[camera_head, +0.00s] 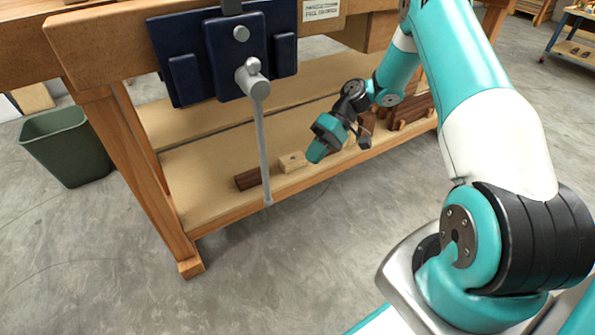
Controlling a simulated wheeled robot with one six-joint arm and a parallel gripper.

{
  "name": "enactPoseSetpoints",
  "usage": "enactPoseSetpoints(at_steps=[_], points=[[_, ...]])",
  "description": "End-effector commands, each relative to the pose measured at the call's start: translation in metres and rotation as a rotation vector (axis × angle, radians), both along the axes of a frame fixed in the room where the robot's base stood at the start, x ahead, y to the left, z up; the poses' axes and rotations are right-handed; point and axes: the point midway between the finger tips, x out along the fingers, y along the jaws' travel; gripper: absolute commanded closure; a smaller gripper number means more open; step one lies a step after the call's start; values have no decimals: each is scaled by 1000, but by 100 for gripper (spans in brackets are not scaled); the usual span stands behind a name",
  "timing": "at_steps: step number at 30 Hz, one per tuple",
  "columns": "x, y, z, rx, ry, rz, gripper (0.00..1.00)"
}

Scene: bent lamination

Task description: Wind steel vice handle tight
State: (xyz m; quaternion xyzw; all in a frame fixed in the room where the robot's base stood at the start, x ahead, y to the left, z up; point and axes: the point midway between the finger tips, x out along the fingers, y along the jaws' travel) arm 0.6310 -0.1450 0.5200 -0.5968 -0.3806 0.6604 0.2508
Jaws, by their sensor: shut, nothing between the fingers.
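The steel vice handle (262,140) is a long grey bar. It hangs nearly straight down from a round hub at the front of the dark blue vice (190,80). The vice is mounted on the front edge of the wooden workbench (105,45). The whole handle is in view.
The bench's lower shelf (200,180) carries a dark wood block (247,179), a pale block (292,161) and more wood pieces behind my gripper. A green bin (66,147) stands on the floor at left. The concrete floor in front is clear.

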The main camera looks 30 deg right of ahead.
Motion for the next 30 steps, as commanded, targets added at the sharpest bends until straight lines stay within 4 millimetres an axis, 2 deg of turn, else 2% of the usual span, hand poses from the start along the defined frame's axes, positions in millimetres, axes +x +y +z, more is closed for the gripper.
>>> enactPoseSetpoints(at_steps=[13,18,21,30], points=[[-15,72,-58,-2,3,3,100],[-20,96,-52,-3,0,3,100],[-22,104,-49,-3,0,1,100],[-23,110,-46,-3,2,0,100]])
